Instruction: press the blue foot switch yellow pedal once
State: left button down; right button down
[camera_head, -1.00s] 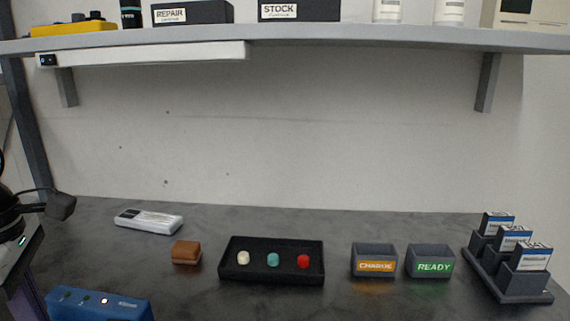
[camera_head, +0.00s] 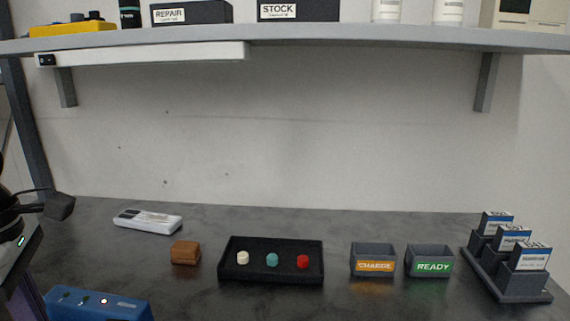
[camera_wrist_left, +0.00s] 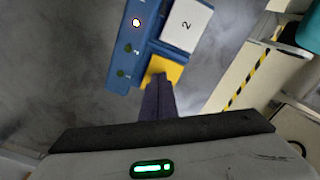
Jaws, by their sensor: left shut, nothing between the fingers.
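The blue foot switch (camera_head: 98,303) is at the lower left of the head view, cut off by the bottom edge. In the left wrist view its blue body (camera_wrist_left: 128,48) shows small indicators, one lit white, and a white pedal marked 2 (camera_wrist_left: 187,25). The yellow pedal (camera_wrist_left: 167,70) lies beside the white one, partly hidden by my fingers. My left gripper (camera_wrist_left: 157,80) is shut and empty, its dark fingertips overlapping the yellow pedal's near part. I cannot tell whether they touch it. My right gripper is not in view.
On the grey bench are a white device (camera_head: 148,221), a brown block (camera_head: 185,252), a black button tray (camera_head: 270,279), two labelled bins (camera_head: 373,262) (camera_head: 429,263) and a rack (camera_head: 510,292). A shelf (camera_head: 300,36) spans above. A yellow-black striped edge (camera_wrist_left: 247,80) lies right of the pedal.

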pick_arm(q)
jog(key=shift+f, duration=0.25)
jog(key=shift+r, duration=0.1)
dwell(0.6)
jog(key=shift+r+p, duration=1.9)
jog(key=shift+r, duration=1.1)
